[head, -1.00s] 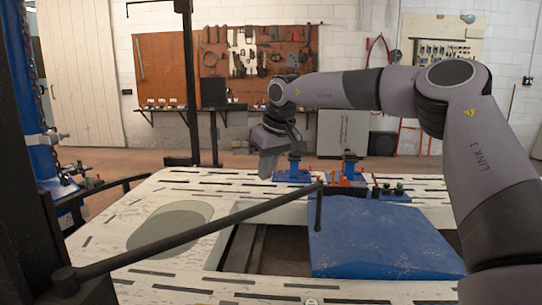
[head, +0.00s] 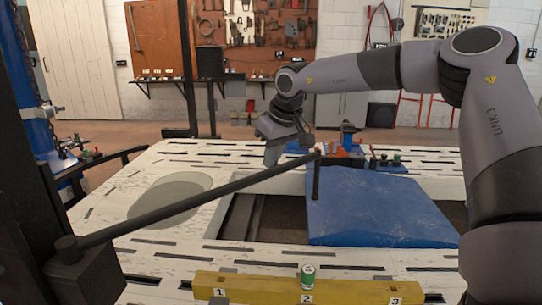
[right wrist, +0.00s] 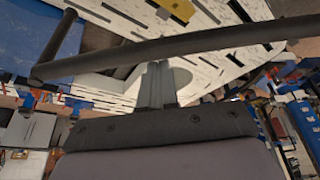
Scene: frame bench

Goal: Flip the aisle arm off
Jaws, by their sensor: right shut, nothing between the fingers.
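The aisle arm appears to be the long dark bar (head: 190,205), which runs from a dark pivot block (head: 85,275) at the lower left up to the right. Its far end has a short downward peg (head: 316,180) beside the blue slab. My right gripper (head: 272,158) is shut and empty, just behind the bar's far half in the head view. In the right wrist view, the shut fingers (right wrist: 157,75) point at the bar (right wrist: 210,48), which crosses in front of their tips. I cannot tell whether they touch. My left gripper is not in view.
A blue slab (head: 375,210) lies by an opening in the pale slotted bench top (head: 155,160). A yellow beam (head: 260,288) with a green-and-white can (head: 307,276) is at the front. Blue fixtures (head: 347,135) stand at the back.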

